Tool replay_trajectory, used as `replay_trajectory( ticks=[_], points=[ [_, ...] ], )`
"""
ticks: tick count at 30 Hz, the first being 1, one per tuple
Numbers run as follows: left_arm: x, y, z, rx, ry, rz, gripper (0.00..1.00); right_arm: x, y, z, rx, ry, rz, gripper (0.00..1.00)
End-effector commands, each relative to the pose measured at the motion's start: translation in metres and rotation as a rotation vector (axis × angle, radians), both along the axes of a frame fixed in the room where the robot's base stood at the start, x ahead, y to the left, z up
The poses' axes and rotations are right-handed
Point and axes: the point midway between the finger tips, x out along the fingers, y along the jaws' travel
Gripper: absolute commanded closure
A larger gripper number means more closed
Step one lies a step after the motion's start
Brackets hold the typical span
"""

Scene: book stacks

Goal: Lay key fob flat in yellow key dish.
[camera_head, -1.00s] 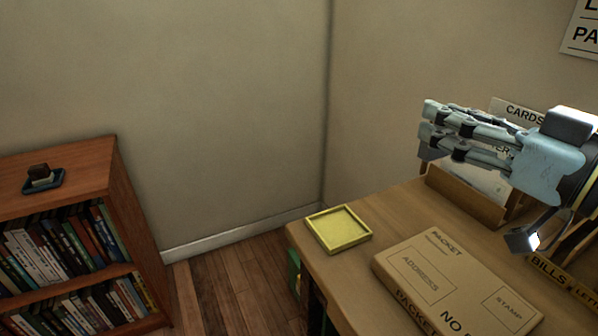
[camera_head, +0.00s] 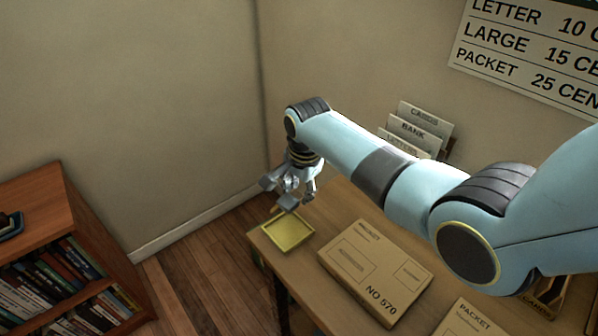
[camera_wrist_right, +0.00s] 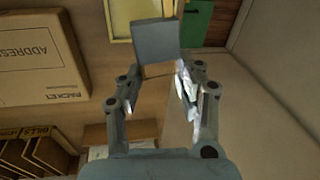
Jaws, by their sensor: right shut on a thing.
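The yellow key dish (camera_head: 287,249) is a shallow square tray at the desk's far left corner. It looks empty where it shows; its rim (camera_wrist_right: 124,39) is at the top of the right wrist view. My right gripper (camera_head: 287,196) hangs from the bent wrist just above and behind the dish, fingers pointing down. In the right wrist view my right gripper (camera_wrist_right: 160,72) is shut on a dark grey square block (camera_wrist_right: 157,41), which appears to be the key fob. The block is apart from the dish, and its gap above the dish is unclear. My left gripper is out of view.
A brown packet (camera_head: 374,268) lies on the desk right of the dish, with another packet (camera_head: 470,322) nearer. A card rack (camera_head: 424,124) stands at the back. A bookcase (camera_head: 60,225) is at left, across open floor.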

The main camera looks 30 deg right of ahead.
Motion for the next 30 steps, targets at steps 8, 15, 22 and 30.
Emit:
replay_trajectory(
  ticks=[8,15,22,30],
  points=[
    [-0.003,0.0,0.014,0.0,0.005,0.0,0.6,-0.01,0.006,0.0,0.081,0.011,-0.134,0.87],
    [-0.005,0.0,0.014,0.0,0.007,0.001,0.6,-0.01,0.005,0.0,0.079,0.011,-0.134,0.87],
    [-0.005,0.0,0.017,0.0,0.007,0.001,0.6,-0.01,0.004,-0.003,0.076,0.022,-0.161,0.87],
    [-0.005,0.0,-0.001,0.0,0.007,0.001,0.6,-0.011,0.004,-0.029,0.076,0.022,-0.159,0.87]
  ],
)
